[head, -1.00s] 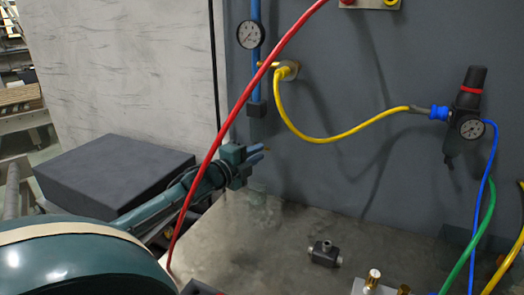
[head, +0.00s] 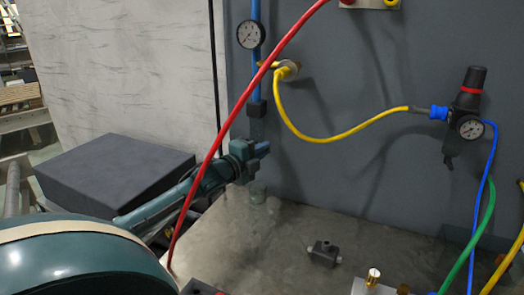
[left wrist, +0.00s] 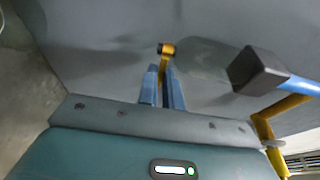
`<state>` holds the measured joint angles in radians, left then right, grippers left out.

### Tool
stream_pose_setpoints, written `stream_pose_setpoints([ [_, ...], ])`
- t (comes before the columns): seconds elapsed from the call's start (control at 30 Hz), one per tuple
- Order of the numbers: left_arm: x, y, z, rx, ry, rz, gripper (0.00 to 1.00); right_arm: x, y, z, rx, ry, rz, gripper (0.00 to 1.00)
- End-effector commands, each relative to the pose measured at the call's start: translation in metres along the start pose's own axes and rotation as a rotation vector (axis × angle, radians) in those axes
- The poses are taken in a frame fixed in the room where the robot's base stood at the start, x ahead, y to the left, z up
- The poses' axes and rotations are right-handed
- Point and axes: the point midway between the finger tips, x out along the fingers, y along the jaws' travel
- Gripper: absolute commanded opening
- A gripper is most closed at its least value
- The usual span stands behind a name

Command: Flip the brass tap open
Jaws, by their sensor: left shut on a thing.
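In the left wrist view the brass tap (left wrist: 168,50) shows as a small brass-coloured piece with a dark round end, against the grey wall. The two blue fingers of my left gripper (left wrist: 163,86) stand on either side of its lower part, shut on it. In the head view my left gripper (head: 265,148) is at the wall, just below the lower end of the blue pipe. From there the tap is hidden by the gripper, so how far its lever is turned cannot be told. My right gripper is not in view.
A blue pipe (head: 256,75) with a round gauge (head: 251,34) runs down the wall. A red hose (head: 233,115) crosses in front of my left arm. A yellow hose (head: 340,138) loops to a black regulator (head: 467,105). A dark tee fitting (head: 323,253) lies on the bench (head: 270,265).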

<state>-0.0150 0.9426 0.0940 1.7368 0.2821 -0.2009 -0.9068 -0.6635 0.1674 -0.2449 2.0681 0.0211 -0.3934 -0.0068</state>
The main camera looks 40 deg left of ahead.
Motion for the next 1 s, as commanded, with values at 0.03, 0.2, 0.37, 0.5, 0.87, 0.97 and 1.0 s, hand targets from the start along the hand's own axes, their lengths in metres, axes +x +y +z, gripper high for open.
stream_pose_setpoints([
  [0.03, -0.0001, 0.0003, -0.0001, 0.0, 0.0, 0.0, 0.0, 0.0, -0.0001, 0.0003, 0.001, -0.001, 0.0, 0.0],
  [0.2, 0.0006, 0.0009, -0.0012, -0.004, -0.013, 0.0, 0.0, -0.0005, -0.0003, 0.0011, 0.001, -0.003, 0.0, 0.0],
  [0.37, 0.0039, 0.0008, -0.0036, -0.007, -0.093, -0.003, 0.0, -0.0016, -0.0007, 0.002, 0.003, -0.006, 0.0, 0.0],
  [0.5, 0.0071, 0.0008, -0.0042, -0.006, -0.186, -0.002, 0.0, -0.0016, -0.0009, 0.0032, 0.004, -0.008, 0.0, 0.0],
  [0.87, 0.0093, 0.0009, -0.0034, 0.0, -0.279, 0.002, 0.0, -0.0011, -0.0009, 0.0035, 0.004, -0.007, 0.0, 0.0],
  [0.97, 0.0092, 0.001, -0.0033, 0.0, -0.279, 0.002, 0.0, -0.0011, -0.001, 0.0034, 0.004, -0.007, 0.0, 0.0],
  [1.0, 0.0092, 0.001, -0.0033, 0.0, -0.279, 0.002, 0.0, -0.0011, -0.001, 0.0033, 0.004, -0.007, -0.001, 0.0],
])
